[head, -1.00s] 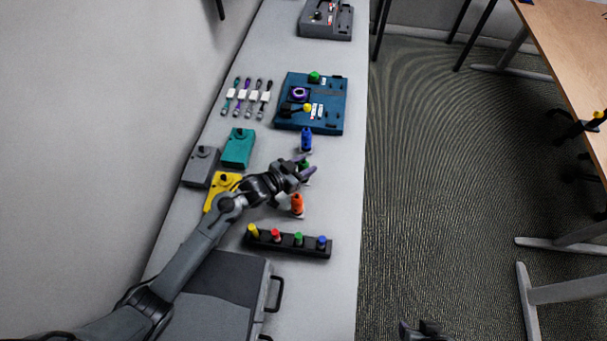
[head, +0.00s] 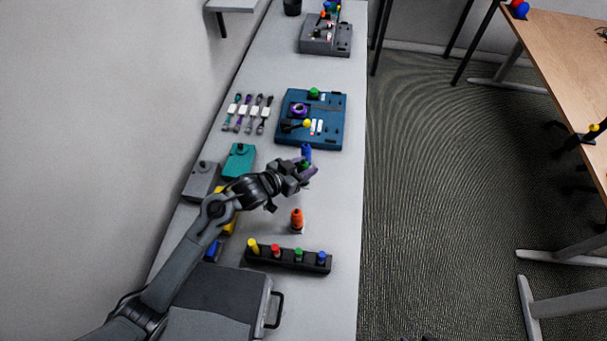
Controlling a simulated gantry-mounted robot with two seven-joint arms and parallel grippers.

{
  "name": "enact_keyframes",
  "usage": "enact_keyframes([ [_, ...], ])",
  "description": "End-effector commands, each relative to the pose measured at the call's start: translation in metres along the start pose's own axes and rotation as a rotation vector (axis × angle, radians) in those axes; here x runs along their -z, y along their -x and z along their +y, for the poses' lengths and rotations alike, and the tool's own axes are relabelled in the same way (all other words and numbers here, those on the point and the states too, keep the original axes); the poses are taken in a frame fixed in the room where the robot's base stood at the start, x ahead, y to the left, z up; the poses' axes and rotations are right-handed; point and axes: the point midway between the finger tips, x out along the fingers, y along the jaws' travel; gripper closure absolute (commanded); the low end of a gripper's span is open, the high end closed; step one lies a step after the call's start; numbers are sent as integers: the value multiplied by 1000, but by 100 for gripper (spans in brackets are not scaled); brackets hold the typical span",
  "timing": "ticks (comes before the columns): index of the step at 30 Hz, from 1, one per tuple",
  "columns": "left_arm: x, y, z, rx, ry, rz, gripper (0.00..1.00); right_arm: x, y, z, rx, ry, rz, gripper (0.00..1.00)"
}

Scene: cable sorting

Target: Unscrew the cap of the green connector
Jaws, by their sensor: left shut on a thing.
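My left gripper (head: 308,167) reaches across the bench from the left and is shut on the green connector (head: 306,167). Only a small green part shows between the fingers; its cap and lower body are hidden, so I cannot tell how the cap sits. The blue connector (head: 306,151) stands just beyond the gripper, close to the fingers. The orange connector (head: 297,221) stands upright nearer, clear of the gripper. My right gripper does not show.
A black rack (head: 265,262) with several coloured caps lies in front. A blue panel box (head: 333,133) is farther back, with several cables (head: 248,112) left of it. Grey (head: 200,182) and teal (head: 238,162) boxes sit left. The bench's right edge is close.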

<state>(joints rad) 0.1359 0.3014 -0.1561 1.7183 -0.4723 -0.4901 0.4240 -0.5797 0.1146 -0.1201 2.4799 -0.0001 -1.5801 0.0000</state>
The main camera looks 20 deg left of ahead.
Motion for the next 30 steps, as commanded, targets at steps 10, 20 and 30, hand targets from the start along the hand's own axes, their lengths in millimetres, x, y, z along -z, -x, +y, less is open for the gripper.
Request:
enact_keyframes([
  [10,21,9,0,0,-1,0,100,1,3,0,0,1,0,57],
  [20,21,9,0,0,0,0,79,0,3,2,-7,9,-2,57],
  [30,21,9,0,0,0,0,100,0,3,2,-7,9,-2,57],
])
